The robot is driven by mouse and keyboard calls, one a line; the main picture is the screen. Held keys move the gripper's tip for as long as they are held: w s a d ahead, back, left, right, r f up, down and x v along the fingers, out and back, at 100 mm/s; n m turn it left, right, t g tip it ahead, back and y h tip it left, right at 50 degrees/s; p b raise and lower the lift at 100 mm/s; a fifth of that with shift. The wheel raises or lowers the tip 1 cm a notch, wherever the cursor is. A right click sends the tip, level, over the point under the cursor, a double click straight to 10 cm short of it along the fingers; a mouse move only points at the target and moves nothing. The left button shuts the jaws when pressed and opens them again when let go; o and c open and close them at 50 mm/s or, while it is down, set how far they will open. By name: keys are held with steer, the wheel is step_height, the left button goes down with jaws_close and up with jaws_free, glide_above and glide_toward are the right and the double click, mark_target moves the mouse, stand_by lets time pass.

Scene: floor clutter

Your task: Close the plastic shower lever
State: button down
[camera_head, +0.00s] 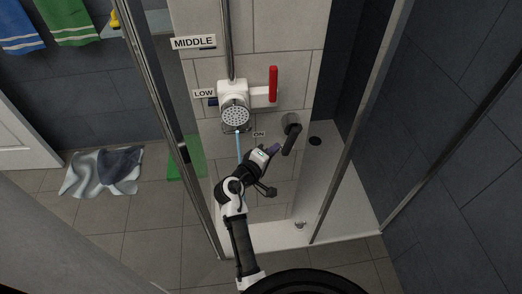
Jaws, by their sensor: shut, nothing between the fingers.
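A dark shower lever (290,140) angles down from a round dark mount on the tiled wall, just right of an "ON" label (259,134). My gripper (276,149) is shut and empty. Its tip is just left of the lever's lower part; I cannot tell whether they touch. A white shower head (235,116) sits on a white holder at the "LOW" label (203,93), with a thin blue line, perhaps water, below it.
A red handle (273,84) sticks up right of the holder. A metal frame post (362,110) stands to the right, another (170,120) to the left. The white shower tray (330,190) is mostly clear. Crumpled cloths (100,172) lie on the floor at left.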

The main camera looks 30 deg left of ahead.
mark_target(284, 150)
steer(key=shift+w+d+f, duration=0.2)
steer(key=shift+w+d, duration=0.05)
steer(key=shift+d, duration=0.2)
steer(key=shift+f, duration=0.1)
steer(key=b, duration=0.1)
steer(key=f+b, duration=0.1)
steer(key=b, duration=0.1)
steer(key=shift+w+d+n+t, duration=0.2)
steer(key=shift+d+n+t, duration=0.1)
steer(key=shift+n+t, duration=0.1)
steer(key=shift+w+d+f, duration=0.1)
steer(key=shift+w+d, duration=0.15)
steer(key=shift+d, duration=0.1)
steer(key=shift+a, duration=0.1)
